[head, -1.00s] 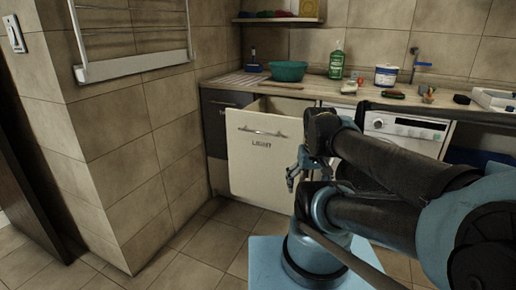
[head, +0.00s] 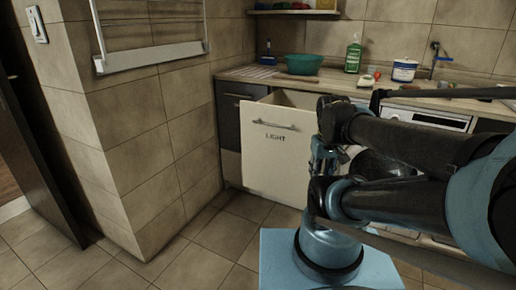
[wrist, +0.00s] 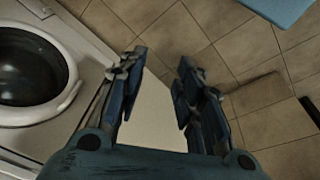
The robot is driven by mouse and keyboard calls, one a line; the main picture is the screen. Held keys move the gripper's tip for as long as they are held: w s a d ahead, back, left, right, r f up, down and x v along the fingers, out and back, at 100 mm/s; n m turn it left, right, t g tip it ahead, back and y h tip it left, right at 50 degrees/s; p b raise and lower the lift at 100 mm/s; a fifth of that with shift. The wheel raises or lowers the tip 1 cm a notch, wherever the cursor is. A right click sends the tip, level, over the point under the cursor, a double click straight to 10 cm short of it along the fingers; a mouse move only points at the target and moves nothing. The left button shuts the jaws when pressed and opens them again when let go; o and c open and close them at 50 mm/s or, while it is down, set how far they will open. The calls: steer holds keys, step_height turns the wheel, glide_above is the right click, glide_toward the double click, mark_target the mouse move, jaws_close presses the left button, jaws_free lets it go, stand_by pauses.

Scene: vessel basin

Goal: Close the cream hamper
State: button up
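The cream hamper (head: 270,150) is a pull-out unit with a bar handle (head: 274,124) and the word LIGHT on its front. It stands open, its front well forward of the cabinet line. My gripper (head: 323,160) is at the right side of the hamper front in the head view, partly covered by my arm. In the wrist view my gripper (wrist: 160,65) is open, with its two fingers apart. A pale cream surface (wrist: 150,115), likely part of the hamper, shows between and below the fingers. I cannot tell whether the fingers touch it.
A dark cabinet front (head: 229,115) is left of the hamper. A washing machine (wrist: 40,70) is beside my gripper. The counter (head: 330,84) holds a teal basin (head: 303,64), a green bottle (head: 353,55) and a white tub (head: 404,70). A tiled wall corner (head: 140,150) stands left; floor before it is clear.

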steer(key=w+a+r+n, duration=0.1)
steer(key=w+n, duration=0.2)
steer(key=w+a+r+n+h, duration=0.1)
steer(key=w+n, duration=0.2)
steer(key=w+a+r+n, duration=0.1)
steer(key=w+n, duration=0.1)
steer(key=w, duration=0.1)
steer(key=shift+w+a+r+n+t+h, duration=0.1)
steer(key=shift+w+r+n+t+h, duration=0.2)
steer(key=shift+w+r+n+h, duration=0.1)
jaws_close()
steer(key=w+a+n+t+h, duration=0.2)
steer(key=w+a+n+t, duration=0.1)
steer(key=w+a+n, duration=1.15)
steer(key=a+f+n+t, duration=0.25)
steer(key=a+n, duration=0.35)
steer(key=a, duration=0.8)
glide_toward(251, 145)
steer(key=shift+x, duration=2.3)
